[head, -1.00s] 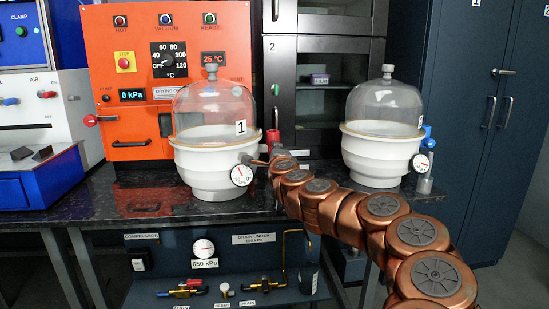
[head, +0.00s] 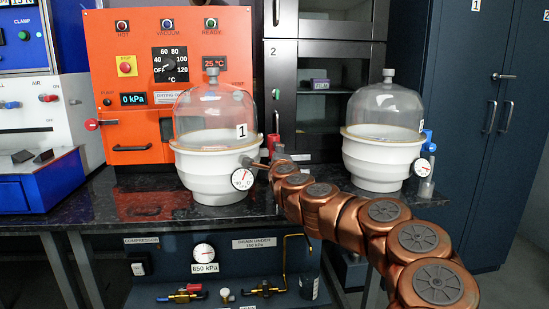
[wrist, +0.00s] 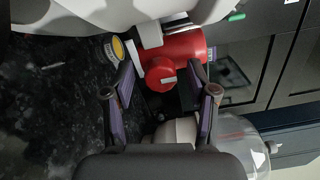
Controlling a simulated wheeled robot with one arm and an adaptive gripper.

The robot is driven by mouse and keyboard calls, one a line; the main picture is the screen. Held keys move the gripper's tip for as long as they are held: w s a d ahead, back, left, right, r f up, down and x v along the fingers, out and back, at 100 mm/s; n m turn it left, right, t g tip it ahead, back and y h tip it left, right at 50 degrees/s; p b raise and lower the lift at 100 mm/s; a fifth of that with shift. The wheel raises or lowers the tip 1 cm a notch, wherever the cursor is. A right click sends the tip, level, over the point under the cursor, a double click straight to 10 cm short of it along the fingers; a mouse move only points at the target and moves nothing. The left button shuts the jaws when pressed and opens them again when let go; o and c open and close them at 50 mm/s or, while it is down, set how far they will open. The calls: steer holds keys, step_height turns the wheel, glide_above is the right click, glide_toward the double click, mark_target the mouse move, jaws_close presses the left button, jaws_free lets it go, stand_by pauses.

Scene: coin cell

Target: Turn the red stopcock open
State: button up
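The red stopcock (wrist: 172,66) is on the side of the white base of the desiccator (head: 206,170) marked 1. In the wrist view it is a red body with a round red knob facing the camera. A bit of red shows in the head view (head: 272,141) just behind the arm's end. My gripper (wrist: 163,80) is open, with one finger on each side of the knob. I cannot tell whether either finger touches it. The gripper is mostly hidden by my arm in the head view.
A gauge (head: 242,179) sits on the front of desiccator 1, close to my arm. A second desiccator (head: 381,160) with a blue stopcock (head: 428,139) stands to the right. An orange oven (head: 130,65) is behind on the left. The counter's front left (head: 100,205) is clear.

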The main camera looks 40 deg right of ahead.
steer(key=v, duration=1.2)
stand_by(0.6)
stand_by(0.5)
